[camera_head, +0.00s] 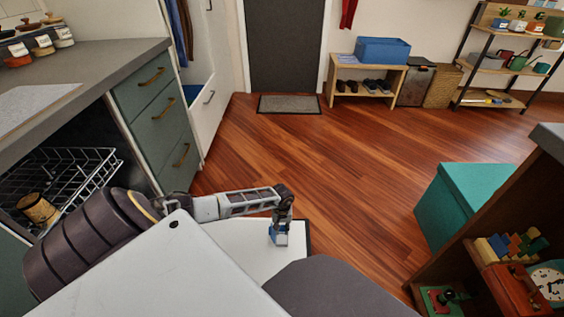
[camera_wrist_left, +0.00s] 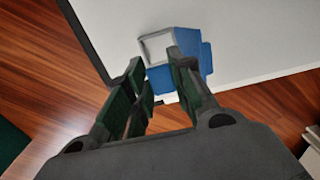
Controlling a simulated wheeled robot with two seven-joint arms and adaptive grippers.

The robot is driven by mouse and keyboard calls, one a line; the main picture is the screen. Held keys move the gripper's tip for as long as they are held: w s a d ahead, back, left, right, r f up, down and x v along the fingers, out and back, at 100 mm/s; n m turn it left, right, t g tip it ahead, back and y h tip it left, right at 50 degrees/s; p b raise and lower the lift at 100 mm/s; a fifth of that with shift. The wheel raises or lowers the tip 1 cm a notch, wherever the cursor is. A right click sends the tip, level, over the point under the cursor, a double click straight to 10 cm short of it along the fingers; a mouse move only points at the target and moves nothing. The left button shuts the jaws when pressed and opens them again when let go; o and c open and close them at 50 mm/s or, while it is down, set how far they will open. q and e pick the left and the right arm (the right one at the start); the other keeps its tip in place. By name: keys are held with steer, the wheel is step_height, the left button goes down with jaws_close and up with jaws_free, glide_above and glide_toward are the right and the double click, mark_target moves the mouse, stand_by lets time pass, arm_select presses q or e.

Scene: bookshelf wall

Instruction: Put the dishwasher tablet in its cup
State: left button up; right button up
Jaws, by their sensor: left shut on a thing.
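My left gripper (camera_head: 281,217) hangs over the white panel (camera_head: 230,245), which looks like the open dishwasher door. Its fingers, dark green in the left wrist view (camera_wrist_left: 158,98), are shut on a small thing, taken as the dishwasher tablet. Fingers hide most of that thing, and its outline merges with the blue behind. A blue fitting with a pale square recess (camera_wrist_left: 157,48), apparently the cup, shows on the panel just beyond the fingertips. In the head view, blue and pale parts show right at the fingertips. I cannot tell whether tablet and cup touch. My right gripper is out of view.
A wire dish rack (camera_head: 75,165) with a brown mug (camera_head: 38,209) stands inside the dishwasher at left, under the grey counter (camera_head: 75,70). A teal box (camera_head: 465,205) and a shelf with toys stand at right. The wooden floor (camera_head: 340,150) between is clear.

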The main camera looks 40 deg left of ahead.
arm_select(q)
steer(key=shift+f+b, duration=2.35)
steer(key=shift+f, duration=1.3)
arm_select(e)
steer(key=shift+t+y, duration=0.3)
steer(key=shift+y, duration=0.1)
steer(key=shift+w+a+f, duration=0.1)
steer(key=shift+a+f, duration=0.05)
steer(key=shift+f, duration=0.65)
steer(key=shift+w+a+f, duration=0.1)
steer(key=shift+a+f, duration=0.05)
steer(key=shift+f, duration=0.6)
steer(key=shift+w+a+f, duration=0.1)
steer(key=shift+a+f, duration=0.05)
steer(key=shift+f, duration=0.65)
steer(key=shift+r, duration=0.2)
arm_select(q)
steer(key=o, duration=0.8)
steer(key=shift+o, duration=0.2)
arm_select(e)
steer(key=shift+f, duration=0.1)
